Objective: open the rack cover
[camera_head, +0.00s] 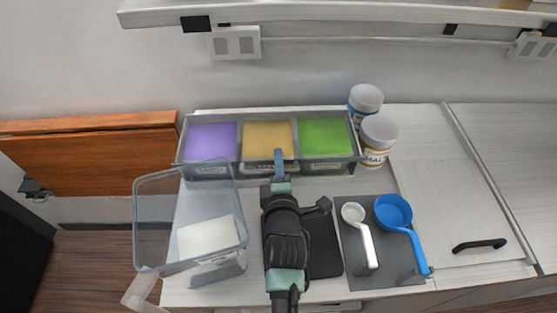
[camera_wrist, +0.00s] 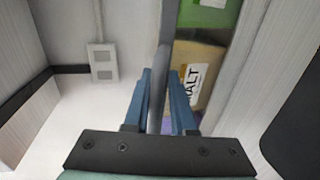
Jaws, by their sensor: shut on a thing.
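The long grey rack (camera_head: 347,170) stands at the back of the counter with purple, yellow and green compartments. Its cover looks clear, and I cannot make out its full outline. My gripper (camera_head: 278,157) reaches over the middle of the rack's front side, at the yellow compartment. In the wrist view, the blue fingers of my gripper (camera_wrist: 160,78) are shut on a thin grey edge (camera_wrist: 163,58), which looks like the rack cover's edge. A yellow box with a label (camera_wrist: 196,72) and a green one (camera_wrist: 208,14) show beside it. My arm hides part of the rack front.
A clear open bin (camera_head: 240,225) stands at front left. Two white-lidded jars (camera_head: 378,138) stand right of the rack. A white scoop (camera_head: 354,212) and a blue scoop (camera_head: 394,211) lie on a grey mat at right. A shelf (camera_head: 330,15) hangs above.

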